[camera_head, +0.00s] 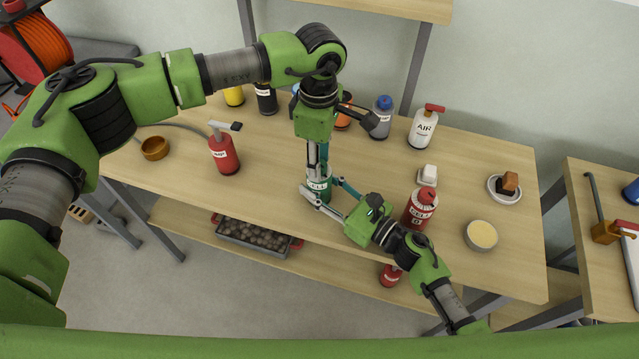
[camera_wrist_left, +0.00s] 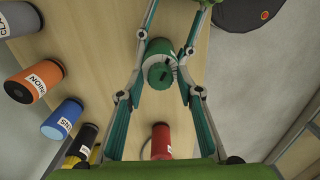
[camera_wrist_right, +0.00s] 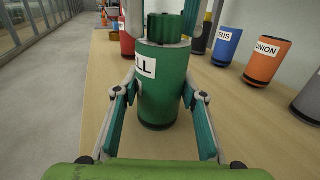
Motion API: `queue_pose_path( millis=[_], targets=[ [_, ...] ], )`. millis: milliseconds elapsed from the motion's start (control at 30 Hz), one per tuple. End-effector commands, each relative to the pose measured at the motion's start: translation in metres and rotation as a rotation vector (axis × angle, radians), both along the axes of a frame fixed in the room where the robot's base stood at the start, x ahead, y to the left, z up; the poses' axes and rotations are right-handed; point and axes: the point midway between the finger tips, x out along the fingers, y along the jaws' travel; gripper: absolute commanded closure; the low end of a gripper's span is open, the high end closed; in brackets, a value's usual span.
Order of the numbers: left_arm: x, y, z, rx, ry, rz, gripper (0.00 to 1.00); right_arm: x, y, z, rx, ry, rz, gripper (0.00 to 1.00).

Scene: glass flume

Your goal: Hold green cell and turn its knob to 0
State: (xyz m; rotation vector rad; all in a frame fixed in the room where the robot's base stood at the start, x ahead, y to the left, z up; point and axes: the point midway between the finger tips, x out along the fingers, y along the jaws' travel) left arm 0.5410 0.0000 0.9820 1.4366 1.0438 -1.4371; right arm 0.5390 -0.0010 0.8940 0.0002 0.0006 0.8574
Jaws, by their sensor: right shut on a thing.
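The green cell (camera_head: 319,190) stands upright near the front edge of the workbench. It fills the middle of the right wrist view (camera_wrist_right: 163,95), with a white label and a dark green knob (camera_wrist_right: 166,28) on top. My right gripper (camera_wrist_right: 160,78) is shut on the cell's body, one finger on each side. My left gripper (camera_head: 317,168) points down from above. Its open fingers straddle the cell's top, one on each side of the knob. The left wrist view shows the cell's top (camera_wrist_left: 158,72) between these fingers. The knob's scale cannot be read.
A red cell (camera_head: 420,209) stands just right of the right gripper. A red bottle (camera_head: 224,154) is to the left. Several labelled bottles, including a white AIR one (camera_head: 423,128), line the back. A yellow-topped tin (camera_head: 481,235) is at the right. The bench (camera_head: 270,190) is clear left of the cell.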

Motion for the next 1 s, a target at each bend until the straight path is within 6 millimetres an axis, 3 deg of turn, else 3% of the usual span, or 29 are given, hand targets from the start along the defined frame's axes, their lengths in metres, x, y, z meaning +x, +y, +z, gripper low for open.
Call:
queue_pose_path(
  millis=[167,267,300,500,1000],
  targets=[
    [0.0,0.0,0.0002,0.0,0.0,0.0,0.67,0.0001,0.0002,0.0006,0.001,-0.001,0.0,0.86],
    [0.0,0.0,0.0003,0.0,0.0,0.0,0.87,0.0001,0.0002,0.0006,0.001,-0.001,0.0,0.86],
    [0.0,0.0,0.0003,0.0,0.0,0.0,0.89,0.0001,0.0002,0.0007,0.001,-0.001,0.0,0.86],
    [0.0001,0.0001,0.0004,0.0,0.0,-0.027,0.89,0.0001,0.0002,0.0006,0.001,-0.001,0.001,0.86],
    [0.0006,-0.0002,0.0007,0.0,-0.001,-0.626,0.89,-0.0002,0.0004,0.0006,0.001,-0.001,0.001,0.86]
  ],
)
